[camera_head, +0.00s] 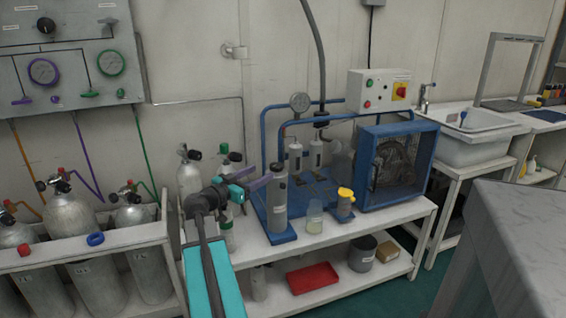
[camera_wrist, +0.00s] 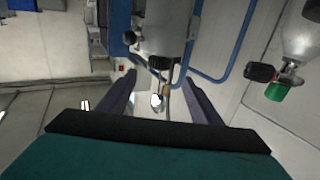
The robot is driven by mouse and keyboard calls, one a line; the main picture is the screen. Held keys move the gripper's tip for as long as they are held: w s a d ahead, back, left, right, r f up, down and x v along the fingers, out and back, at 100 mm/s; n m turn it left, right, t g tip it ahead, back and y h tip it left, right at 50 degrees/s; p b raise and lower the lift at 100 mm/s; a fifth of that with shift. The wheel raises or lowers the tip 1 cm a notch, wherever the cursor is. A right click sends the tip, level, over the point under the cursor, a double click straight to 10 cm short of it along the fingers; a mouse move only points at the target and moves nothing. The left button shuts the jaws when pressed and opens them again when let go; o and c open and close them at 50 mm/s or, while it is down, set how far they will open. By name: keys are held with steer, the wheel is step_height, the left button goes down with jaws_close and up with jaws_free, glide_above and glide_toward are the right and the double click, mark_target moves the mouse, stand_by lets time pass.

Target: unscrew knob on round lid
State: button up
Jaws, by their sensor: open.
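The grey upright cylinder (camera_head: 277,208) stands on the blue base of the compressor unit. Its round lid is at the top, with a small dark knob (camera_head: 277,167) on it. My gripper (camera_head: 265,181) is beside the cylinder's upper part, coming from the left. In the wrist view, my gripper (camera_wrist: 159,77) is open, with its two dark fingers spread apart. A grey cylindrical body (camera_wrist: 164,22) shows beyond the fingertips, with small dark fittings at its end. I cannot tell whether a finger touches the cylinder. Nothing is visibly held.
Several gas cylinders stand in a white rack (camera_head: 95,250) at left. Blue pipes and a caged fan (camera_head: 393,168) are behind. A red tray (camera_head: 312,278) lies on the lower shelf.

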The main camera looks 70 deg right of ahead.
mark_target(276, 167)
steer(key=x, duration=1.4)
steer(key=shift+a, duration=0.1)
steer(key=c, duration=1.1)
